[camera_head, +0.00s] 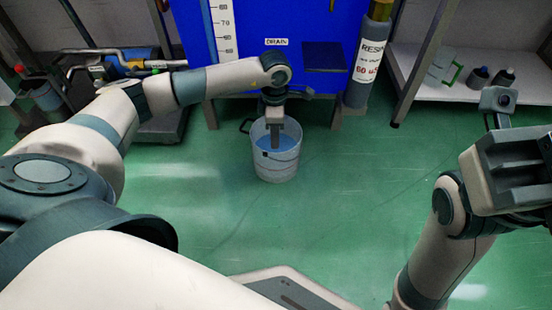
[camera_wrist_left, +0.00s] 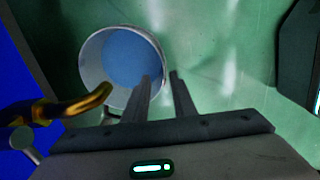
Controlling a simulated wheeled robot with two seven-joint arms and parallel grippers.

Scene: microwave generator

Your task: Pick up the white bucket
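The white bucket (camera_head: 277,163) stands upright on the green floor, below the DRAIN label, with blue liquid inside. Its rim also shows in the left wrist view (camera_wrist_left: 92,58). My left gripper (camera_head: 276,145) points down at the bucket, in front of its opening. In the left wrist view my left gripper (camera_wrist_left: 161,75) has its two fingers apart, one on each side of the bucket's right rim. I cannot tell whether they touch it. My right gripper (camera_head: 510,165) is away at the right; its fingers are not clear.
A yellow spout (camera_wrist_left: 85,104) is close to the bucket in the left wrist view. A shelf (camera_head: 470,88) stands at back right. The floor in front is clear.

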